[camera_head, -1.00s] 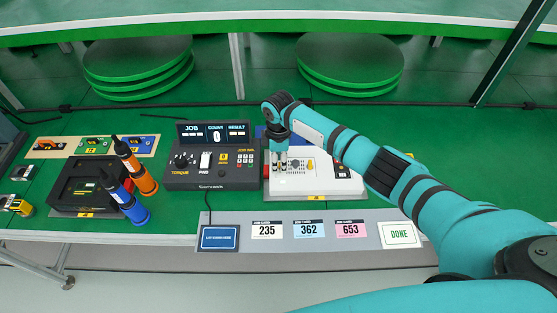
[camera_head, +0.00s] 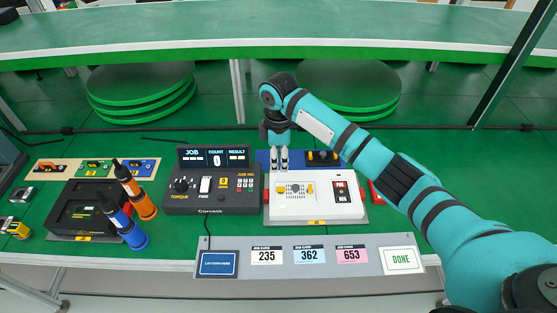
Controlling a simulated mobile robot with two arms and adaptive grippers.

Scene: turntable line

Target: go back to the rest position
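My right arm, teal with dark bands, comes in from the right, and its gripper (camera_head: 278,161) points down at the back edge of a white control box (camera_head: 302,208). The two pale fingertips stand a little apart with nothing between them, so the gripper is open and empty. It appears raised in front of the blue plate behind the box, though its exact height cannot be told. My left gripper is not in view.
A dark controller (camera_head: 211,193) stands left of the white box. Orange (camera_head: 143,205) and blue (camera_head: 133,235) screwdrivers stand by a black tray (camera_head: 87,209). A grey strip (camera_head: 300,243) with number cards lies in front. A shelf edge (camera_head: 300,47) crosses the back.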

